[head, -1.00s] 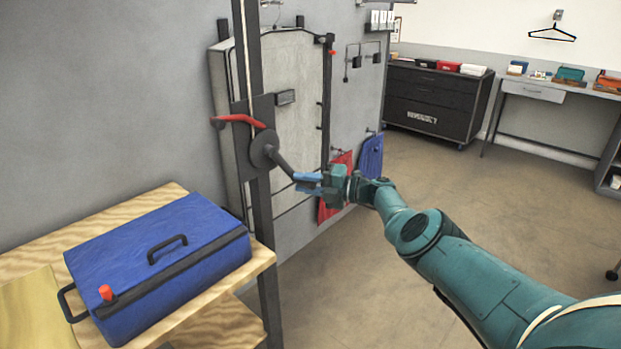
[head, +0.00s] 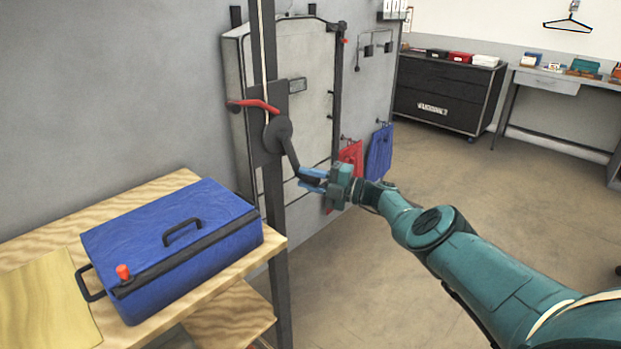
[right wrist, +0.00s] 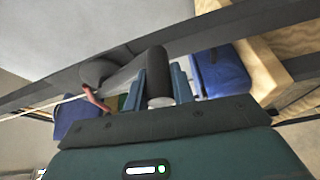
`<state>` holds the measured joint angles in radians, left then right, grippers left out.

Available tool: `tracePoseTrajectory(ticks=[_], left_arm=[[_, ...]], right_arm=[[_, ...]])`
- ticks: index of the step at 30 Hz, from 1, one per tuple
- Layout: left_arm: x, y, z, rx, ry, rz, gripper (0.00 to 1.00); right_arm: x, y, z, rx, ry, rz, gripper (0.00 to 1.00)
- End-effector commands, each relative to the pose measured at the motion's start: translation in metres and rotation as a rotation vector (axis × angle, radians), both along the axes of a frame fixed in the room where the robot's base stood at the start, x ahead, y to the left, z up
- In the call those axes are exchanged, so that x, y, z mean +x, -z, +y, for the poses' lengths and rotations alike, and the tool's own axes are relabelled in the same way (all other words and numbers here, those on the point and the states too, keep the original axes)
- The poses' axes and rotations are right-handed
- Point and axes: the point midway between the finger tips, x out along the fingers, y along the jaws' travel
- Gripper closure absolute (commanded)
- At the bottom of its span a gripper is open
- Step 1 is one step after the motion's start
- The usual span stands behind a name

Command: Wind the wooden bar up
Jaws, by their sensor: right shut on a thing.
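A dark winch (head: 278,135) with a round hub is mounted on an upright dark post (head: 276,230). A pale rope (head: 264,60) runs up the post from it. A red lever (head: 255,104) sticks out at the winch's upper left. The crank arm (head: 291,158) slants down and right from the hub. My right gripper (head: 312,181) is shut on the crank's dark grip. In the right wrist view this cylindrical grip (right wrist: 156,78) stands between the two blue fingers. I cannot see the wooden bar in either view. My left gripper is not in view.
A blue case (head: 170,245) lies on a plywood bench (head: 268,243) left of the post. A grey panel (head: 300,95) stands behind the post, with red (head: 351,155) and blue (head: 379,152) cloths hanging nearby. A black drawer cabinet (head: 448,92) stands farther back. The floor right is open.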

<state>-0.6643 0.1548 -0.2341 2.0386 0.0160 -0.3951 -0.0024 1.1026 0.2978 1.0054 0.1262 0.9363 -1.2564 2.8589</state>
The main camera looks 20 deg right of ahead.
Motion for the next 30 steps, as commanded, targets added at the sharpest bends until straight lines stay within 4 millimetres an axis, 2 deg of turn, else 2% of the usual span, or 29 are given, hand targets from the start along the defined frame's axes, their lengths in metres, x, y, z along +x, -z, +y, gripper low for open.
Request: tracePoseTrajectory(ticks=[1, 24, 25, 30], left_arm=[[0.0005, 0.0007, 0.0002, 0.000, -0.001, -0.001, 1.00], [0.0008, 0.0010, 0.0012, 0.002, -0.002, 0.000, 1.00], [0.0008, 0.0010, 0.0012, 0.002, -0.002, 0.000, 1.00], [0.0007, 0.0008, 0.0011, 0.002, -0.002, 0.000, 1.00]], right_arm=[[-0.0040, 0.0097, 0.0064, 0.005, -0.017, 0.016, 1.00], [-0.0049, 0.0109, 0.0085, 0.034, -0.017, 0.028, 1.00], [-0.0048, 0.0108, 0.0085, 0.034, -0.017, 0.028, 0.73], [-0.0041, 0.0093, 0.0071, 0.035, -0.013, 0.027, 0.59]])
